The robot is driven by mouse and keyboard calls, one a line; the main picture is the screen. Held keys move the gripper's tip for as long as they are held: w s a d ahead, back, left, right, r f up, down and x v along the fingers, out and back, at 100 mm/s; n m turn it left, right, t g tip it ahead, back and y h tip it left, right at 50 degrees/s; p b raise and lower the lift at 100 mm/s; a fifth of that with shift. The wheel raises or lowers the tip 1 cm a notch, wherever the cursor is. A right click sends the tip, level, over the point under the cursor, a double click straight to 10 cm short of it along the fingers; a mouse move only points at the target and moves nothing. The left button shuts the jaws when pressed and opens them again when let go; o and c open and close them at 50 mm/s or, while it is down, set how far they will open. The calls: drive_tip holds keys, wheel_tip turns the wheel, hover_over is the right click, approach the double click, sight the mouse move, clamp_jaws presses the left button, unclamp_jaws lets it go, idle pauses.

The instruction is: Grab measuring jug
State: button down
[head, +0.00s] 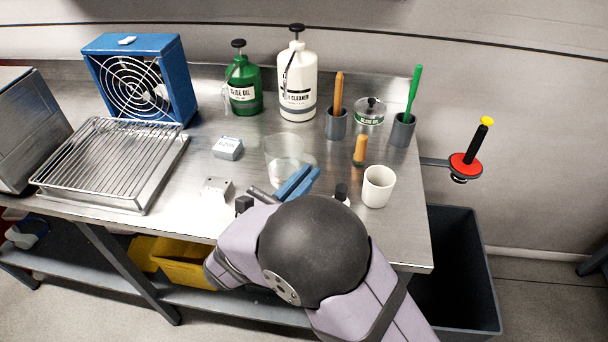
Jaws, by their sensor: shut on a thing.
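The measuring jug (283,150) is a clear, see-through vessel in the middle of the steel bench, in the head view. My gripper (311,171) reaches in from the front, its blue fingers at the jug's lower right side. The fingers are close together and shut on the jug. The exact grip point, and any handle there, is hidden by the fingers. The jug looks upright; I cannot tell whether its base touches the bench.
A white cup (378,187), a wooden-handled tool (360,150) and a lidded jar (369,113) stand to the right. Green (243,88) and white (297,80) pump bottles stand behind. A small box (228,148) and wire rack (112,160) are left. A dark bin (452,270) is beyond the bench's right edge.

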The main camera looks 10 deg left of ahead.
wheel_tip(320, 180, up, 10)
drive_tip(key=shift+f, duration=0.15)
idle(1.0)
drive_tip(key=shift+r, duration=0.2)
